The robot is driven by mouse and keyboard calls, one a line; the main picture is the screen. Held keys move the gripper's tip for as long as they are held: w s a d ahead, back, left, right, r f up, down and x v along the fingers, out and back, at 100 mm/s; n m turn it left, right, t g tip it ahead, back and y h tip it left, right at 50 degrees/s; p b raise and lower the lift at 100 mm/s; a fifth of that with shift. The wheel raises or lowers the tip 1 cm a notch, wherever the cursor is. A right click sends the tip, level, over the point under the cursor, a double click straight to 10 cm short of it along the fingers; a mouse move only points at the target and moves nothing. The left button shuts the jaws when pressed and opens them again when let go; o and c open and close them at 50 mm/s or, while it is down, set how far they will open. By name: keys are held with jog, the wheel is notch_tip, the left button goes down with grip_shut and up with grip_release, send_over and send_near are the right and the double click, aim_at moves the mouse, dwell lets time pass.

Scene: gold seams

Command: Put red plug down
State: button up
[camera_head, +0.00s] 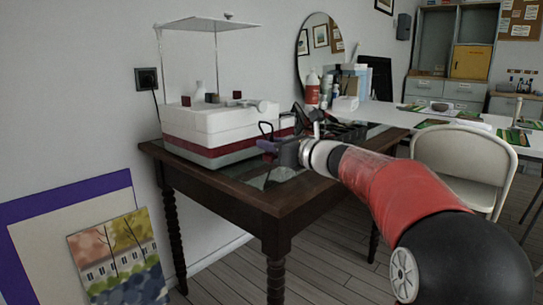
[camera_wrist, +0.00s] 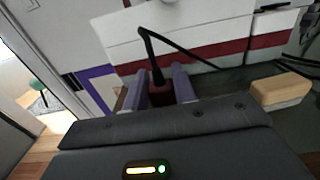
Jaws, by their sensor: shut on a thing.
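The red plug (camera_wrist: 160,95) is dark red, with a black cable rising from it and bending to the right. My gripper (camera_wrist: 158,88) is shut on it, with a purple finger on each side. In the head view my gripper (camera_head: 268,146) is at the front right of the white machine, over the dark wooden table (camera_head: 262,195). The plug's lower part is hidden behind my gripper's body, and I cannot tell whether it touches the table.
The white machine (camera_head: 205,122) with a maroon stripe stands on the table's left side. A light wooden block (camera_wrist: 282,90) lies right of the plug in the wrist view. Dark items crowd the table behind my gripper. A white chair (camera_head: 465,155) stands at the right.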

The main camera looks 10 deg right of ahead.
jog(key=shift+f, duration=0.85)
jog(key=shift+f+b, duration=0.6)
jog(key=shift+f, duration=0.05)
jog(key=o, duration=1)
jog(key=shift+o, duration=0.2)
jog(key=shift+r, duration=0.1)
